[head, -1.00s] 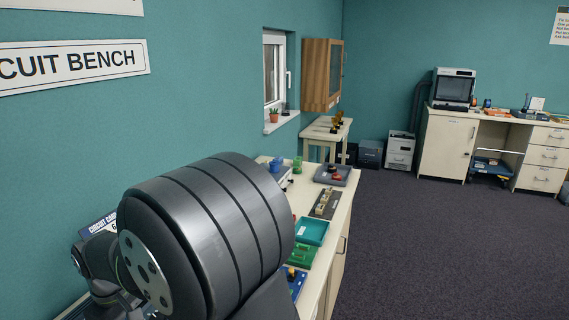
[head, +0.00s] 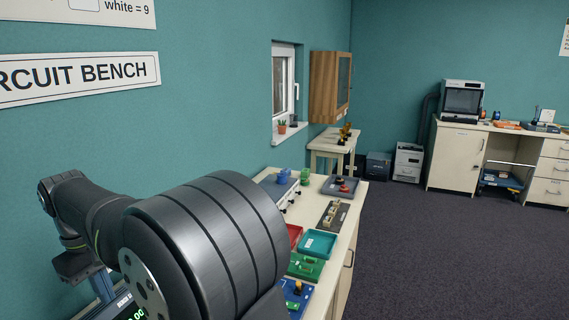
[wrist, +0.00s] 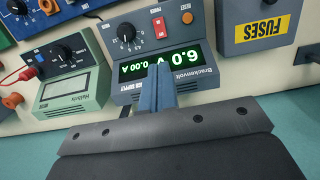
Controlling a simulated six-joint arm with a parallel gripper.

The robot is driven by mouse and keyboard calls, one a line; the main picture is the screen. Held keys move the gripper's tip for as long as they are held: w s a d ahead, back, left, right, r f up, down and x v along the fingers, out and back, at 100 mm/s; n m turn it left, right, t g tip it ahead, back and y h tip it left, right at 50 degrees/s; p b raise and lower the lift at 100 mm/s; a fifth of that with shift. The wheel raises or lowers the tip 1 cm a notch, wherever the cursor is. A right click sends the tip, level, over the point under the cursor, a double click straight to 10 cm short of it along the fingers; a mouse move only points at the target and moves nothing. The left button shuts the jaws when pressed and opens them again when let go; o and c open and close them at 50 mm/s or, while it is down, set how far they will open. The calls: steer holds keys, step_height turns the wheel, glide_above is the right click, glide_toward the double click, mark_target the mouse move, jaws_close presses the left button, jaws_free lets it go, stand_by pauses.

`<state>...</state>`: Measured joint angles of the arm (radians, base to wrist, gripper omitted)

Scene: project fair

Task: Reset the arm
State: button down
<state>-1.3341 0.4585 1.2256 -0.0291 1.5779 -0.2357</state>
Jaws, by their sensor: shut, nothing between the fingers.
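My arm fills the lower left of the head view, with a big dark rounded joint in front. Its far part reaches left, close to the teal wall. In the wrist view my gripper (wrist: 158,82) has its two blue-grey fingers together, with nothing between them. The fingers overlap the lower part of the display of a grey-blue power supply (wrist: 197,48), which reads 6.0 V and 0.00 A. I cannot tell how far above it they are. The fingertips cannot be made out in the head view.
A green meter (wrist: 76,88) and a grey fuses box (wrist: 255,22) flank the power supply. On the bench in the head view are a teal tray (head: 318,244), a green board (head: 306,267) and a dark tray (head: 341,187). The floor (head: 430,250) to the right is clear.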

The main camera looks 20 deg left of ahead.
steer(key=shift+f, duration=0.3)
steer(key=c, duration=1.3)
jaws_free()
steer(key=o, duration=0.4)
steer(key=shift+w+d, duration=0.1)
steer(key=shift+w, duration=0.2)
steer(key=o, duration=0.9)
steer(key=w+d+r, duration=0.1)
steer(key=w+d, duration=0.2)
steer(key=w, duration=0.6)
steer(key=shift+d, duration=0.25)
steer(key=w+d+r, duration=0.3)
steer(key=w+d, duration=1.8)
step_height(320, 180, down, 10)
steer(key=shift+d+r, duration=0.2)
steer(key=shift+d, duration=0.15)
steer(key=shift+w, duration=0.1)
